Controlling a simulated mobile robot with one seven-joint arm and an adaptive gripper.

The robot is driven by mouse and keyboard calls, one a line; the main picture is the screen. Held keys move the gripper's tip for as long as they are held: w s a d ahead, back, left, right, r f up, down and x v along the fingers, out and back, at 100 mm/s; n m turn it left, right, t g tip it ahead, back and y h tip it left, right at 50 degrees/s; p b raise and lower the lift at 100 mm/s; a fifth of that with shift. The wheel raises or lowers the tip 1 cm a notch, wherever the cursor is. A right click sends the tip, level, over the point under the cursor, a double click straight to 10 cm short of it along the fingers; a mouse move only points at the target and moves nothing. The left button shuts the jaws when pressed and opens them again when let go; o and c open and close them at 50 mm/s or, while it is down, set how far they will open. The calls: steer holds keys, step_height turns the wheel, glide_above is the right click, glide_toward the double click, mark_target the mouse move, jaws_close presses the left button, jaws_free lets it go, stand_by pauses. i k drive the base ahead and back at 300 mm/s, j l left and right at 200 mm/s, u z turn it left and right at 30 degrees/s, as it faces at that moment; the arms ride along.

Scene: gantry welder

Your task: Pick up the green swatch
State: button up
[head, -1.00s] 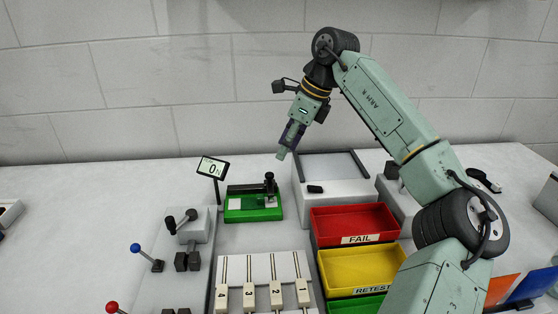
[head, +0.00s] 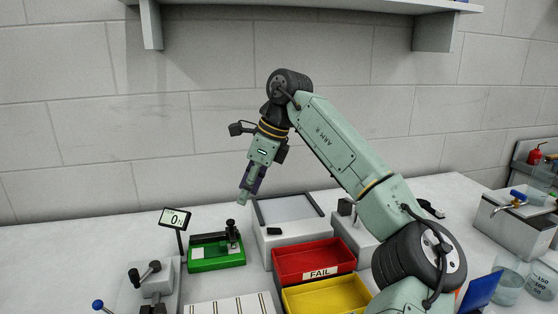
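I cannot pick out the green swatch in the head view. An upright blue panel (head: 482,290) and a sliver of an orange one (head: 458,296) stand at the lower right, partly behind my arm; a green one there could be hidden. My gripper (head: 244,194) hangs tilted down in the air, above and in front of the back of the bench, far left of those panels. Its fingertips are small and seen from the side, so I cannot tell how far apart they are. I see no swatch in it.
A red FAIL tray (head: 313,262) and yellow tray (head: 328,297) lie below my arm. A green fixture (head: 217,256) and display (head: 174,218) stand left. Glass beakers (head: 508,284) and a tapped tank (head: 517,222) stand right. A shelf (head: 310,6) hangs above.

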mark_target(221, 249)
steer(key=k, duration=0.85)
